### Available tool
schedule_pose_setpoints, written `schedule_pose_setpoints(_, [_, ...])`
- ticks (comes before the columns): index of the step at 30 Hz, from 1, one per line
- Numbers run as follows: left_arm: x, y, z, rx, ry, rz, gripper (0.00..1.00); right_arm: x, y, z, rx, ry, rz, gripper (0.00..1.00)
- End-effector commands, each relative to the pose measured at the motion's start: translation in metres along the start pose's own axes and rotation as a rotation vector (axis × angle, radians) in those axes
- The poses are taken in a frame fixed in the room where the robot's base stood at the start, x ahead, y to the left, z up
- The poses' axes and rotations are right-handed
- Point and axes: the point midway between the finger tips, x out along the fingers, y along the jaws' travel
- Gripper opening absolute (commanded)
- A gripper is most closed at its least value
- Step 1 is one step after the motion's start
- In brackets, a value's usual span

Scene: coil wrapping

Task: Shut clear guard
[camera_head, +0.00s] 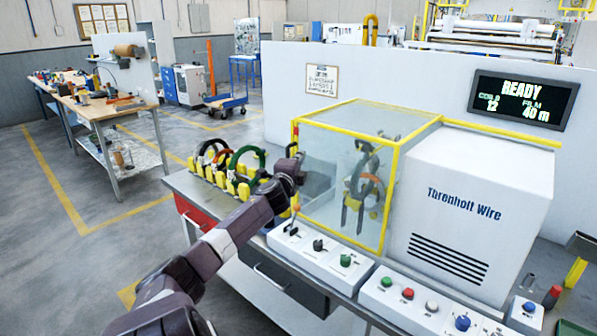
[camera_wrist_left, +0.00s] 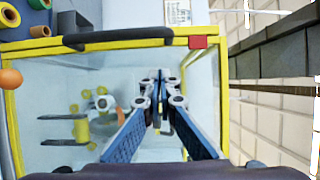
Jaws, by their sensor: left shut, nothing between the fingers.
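The clear guard (camera_head: 345,180) is a see-through box with a yellow frame, left of the white machine housing. In the left wrist view its yellow-framed panel (camera_wrist_left: 225,100) fills much of the picture, with a dark bar handle (camera_wrist_left: 118,38) along the top and a red block (camera_wrist_left: 198,42) at the corner. My left gripper (camera_head: 293,165) is at the guard's left side; its blue fingers (camera_wrist_left: 158,82) converge, shut and empty, in front of the clear panel. I cannot tell whether they touch it. My right gripper is out of view.
The white housing (camera_head: 470,200) adjoins the guard. A rack with coils (camera_head: 230,168) stands left of the guard, close to my left arm. Control boxes with levers (camera_head: 318,250) and buttons (camera_head: 430,303) line the front edge. The screen (camera_head: 525,100) reads READY.

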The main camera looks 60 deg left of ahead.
Motion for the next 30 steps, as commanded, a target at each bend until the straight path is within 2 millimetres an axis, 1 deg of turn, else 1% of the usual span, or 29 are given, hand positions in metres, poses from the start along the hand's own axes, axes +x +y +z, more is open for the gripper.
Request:
schedule_pose_setpoints(3, [-0.011, 0.002, -0.001, 0.003, 0.002, 0.001, 0.0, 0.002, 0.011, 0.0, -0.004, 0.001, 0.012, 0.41])
schedule_pose_setpoints(7, [-0.022, 0.003, -0.001, 0.004, 0.003, 0.002, 0.0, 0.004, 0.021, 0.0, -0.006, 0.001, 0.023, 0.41])
schedule_pose_setpoints(10, [-0.033, 0.003, -0.001, 0.003, 0.005, 0.002, 0.0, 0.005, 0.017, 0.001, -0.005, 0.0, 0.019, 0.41])
schedule_pose_setpoints(15, [-0.054, 0.004, -0.002, 0.002, 0.005, 0.003, 0.0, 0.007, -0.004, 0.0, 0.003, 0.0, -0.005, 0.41])
schedule_pose_setpoints(17, [-0.063, 0.003, -0.002, 0.002, 0.006, 0.002, 0.0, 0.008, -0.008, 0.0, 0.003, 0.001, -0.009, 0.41])
schedule_pose_setpoints(20, [-0.076, 0.003, -0.001, 0.003, 0.004, 0.002, 0.0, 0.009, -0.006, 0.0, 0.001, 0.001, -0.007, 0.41])
schedule_pose_setpoints(24, [-0.09, 0.002, -0.001, 0.001, 0.004, 0.002, 0.0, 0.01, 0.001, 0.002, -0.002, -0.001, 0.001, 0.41])
schedule_pose_setpoints(30, [-0.099, 0.001, -0.001, 0.001, 0.004, 0.0, 0.0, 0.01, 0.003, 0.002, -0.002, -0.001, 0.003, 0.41])
